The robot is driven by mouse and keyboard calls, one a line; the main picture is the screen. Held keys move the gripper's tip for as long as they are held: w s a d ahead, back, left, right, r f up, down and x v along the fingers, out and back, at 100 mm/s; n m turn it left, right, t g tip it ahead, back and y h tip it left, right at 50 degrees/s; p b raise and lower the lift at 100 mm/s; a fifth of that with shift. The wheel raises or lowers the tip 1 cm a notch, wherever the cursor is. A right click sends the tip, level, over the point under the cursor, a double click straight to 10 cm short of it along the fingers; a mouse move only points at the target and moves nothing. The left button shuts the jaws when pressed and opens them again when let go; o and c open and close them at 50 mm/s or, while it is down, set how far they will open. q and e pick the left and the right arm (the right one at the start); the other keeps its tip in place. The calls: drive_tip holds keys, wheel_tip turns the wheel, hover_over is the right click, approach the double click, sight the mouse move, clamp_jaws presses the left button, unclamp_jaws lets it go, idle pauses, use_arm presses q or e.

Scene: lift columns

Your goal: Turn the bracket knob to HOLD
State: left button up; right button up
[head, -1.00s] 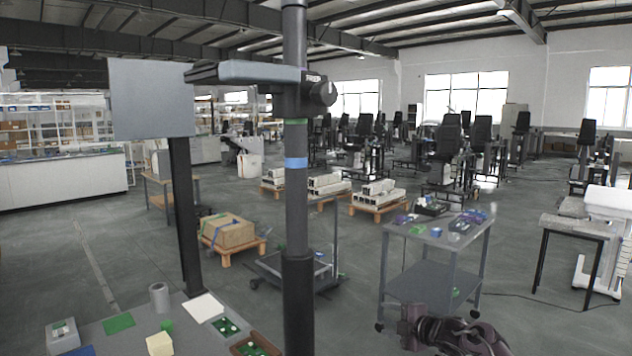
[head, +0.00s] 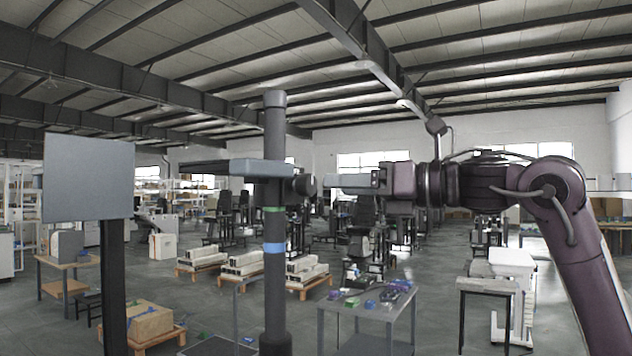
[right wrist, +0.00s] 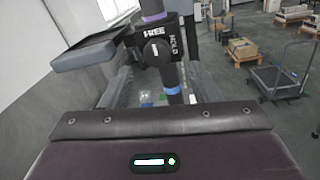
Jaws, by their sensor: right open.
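The bracket (head: 232,168) is clamped on an upright grey column (head: 275,300) with green and blue bands. Its dark round knob (head: 303,184) faces right in the head view. In the right wrist view the knob (right wrist: 157,51) carries a white mark that stands about upright, toward the word FREE; HOLD is printed to its right. My right gripper (head: 328,183) is level with the knob, just to its right in the head view, apparently apart from it. In the right wrist view its two grey fingers (right wrist: 160,78) are spread, with nothing between them. My left gripper is out of view.
A grey flat panel (head: 88,178) on a dark post stands left of the column. A grey cart (head: 367,312) with small items stands behind and right. Pallets with boxes (head: 150,322) are on the floor behind.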

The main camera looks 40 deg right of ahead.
sight(312, 185)
drive_tip(key=p+x, duration=0.1)
drive_tip(key=x, duration=0.1)
drive_tip(key=p+x, duration=0.1)
drive_tip(key=x, duration=0.2)
drive_tip(key=shift+a+r, duration=0.2)
drive_tip(key=shift+a, duration=0.1)
drive_tip(key=shift+w, duration=0.25)
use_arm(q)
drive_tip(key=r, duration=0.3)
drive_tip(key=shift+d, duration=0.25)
use_arm(e)
drive_tip(key=shift+d+f, duration=0.1)
drive_tip(key=shift+f, duration=0.05)
drive_tip(key=c, duration=1)
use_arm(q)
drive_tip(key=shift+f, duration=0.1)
